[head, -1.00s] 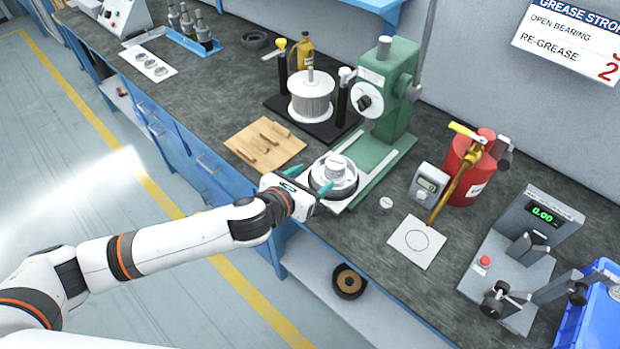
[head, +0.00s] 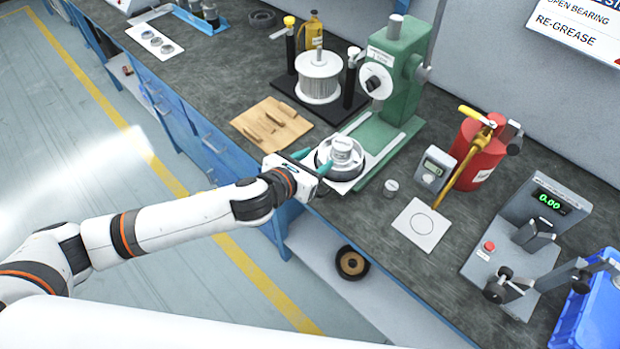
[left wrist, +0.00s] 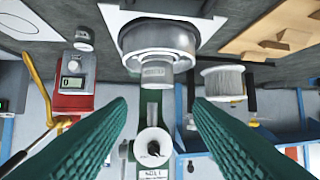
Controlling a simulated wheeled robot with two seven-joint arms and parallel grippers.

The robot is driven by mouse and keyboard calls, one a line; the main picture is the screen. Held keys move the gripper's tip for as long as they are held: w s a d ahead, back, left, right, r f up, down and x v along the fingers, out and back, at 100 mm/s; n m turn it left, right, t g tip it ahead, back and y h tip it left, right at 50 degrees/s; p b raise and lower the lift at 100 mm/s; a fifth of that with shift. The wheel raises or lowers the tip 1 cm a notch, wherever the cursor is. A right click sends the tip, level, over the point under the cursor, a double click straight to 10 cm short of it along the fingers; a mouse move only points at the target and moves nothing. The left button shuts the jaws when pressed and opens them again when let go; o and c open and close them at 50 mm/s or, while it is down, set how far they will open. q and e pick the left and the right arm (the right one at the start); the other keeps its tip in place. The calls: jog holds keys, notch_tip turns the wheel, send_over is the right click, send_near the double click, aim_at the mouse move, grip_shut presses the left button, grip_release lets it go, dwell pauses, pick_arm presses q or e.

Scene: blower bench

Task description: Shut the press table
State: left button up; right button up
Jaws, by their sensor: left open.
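The press table is a pale plate (head: 347,187) at the foot of the green press (head: 403,75). It sticks out in front of the press, near the bench's front edge. A grey ring-shaped bearing with a cylindrical cap (head: 341,149) sits on it. My left gripper (head: 313,163) is at the table's front, open, its teal fingers pointing toward the bearing. In the left wrist view the bearing (left wrist: 158,40) is ahead of the open fingers (left wrist: 160,106), with nothing between them. I cannot tell whether a finger touches the table. My right gripper is not in view.
A wooden board (head: 270,124) lies left of the press table. A black spool stand (head: 318,100) is behind.

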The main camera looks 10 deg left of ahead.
pick_arm(q)
jog(key=s+a+f+b, duration=0.1)
jog(key=a+f, duration=0.1)
jog(key=a, duration=0.1)
jog(key=s+a+f+b, duration=0.2)
jog(key=a, duration=0.1)
jog(key=s+a+f+b, duration=0.2)
jog(key=a, duration=0.1)
jog(key=shift+s+a+f, duration=0.1)
jog(key=shift+a+f, duration=0.1)
jog(key=shift+f, duration=0.1)
jog(key=c, duration=0.9)
jog(key=shift+m+g+h, duration=0.3)
jog(key=shift+m+h, duration=0.4)
jog(key=shift+h, duration=0.1)
jog(key=s+a+b, duration=0.1)
jog(key=s+a+f+b, duration=0.1)
jog(key=s, duration=0.1)
jog(key=s+a+b, duration=0.1)
jog(key=s+a, duration=0.1)
jog(key=shift+s+f, duration=0.25)
jog(key=shift+f, duration=0.15)
grip_shut()
jog(key=r+p+x, duration=0.2)
jog(key=p+x, duration=0.1)
jog(key=x, duration=1)
jog(key=shift+d, duration=0.35)
jog(key=shift+w, duration=0.1)
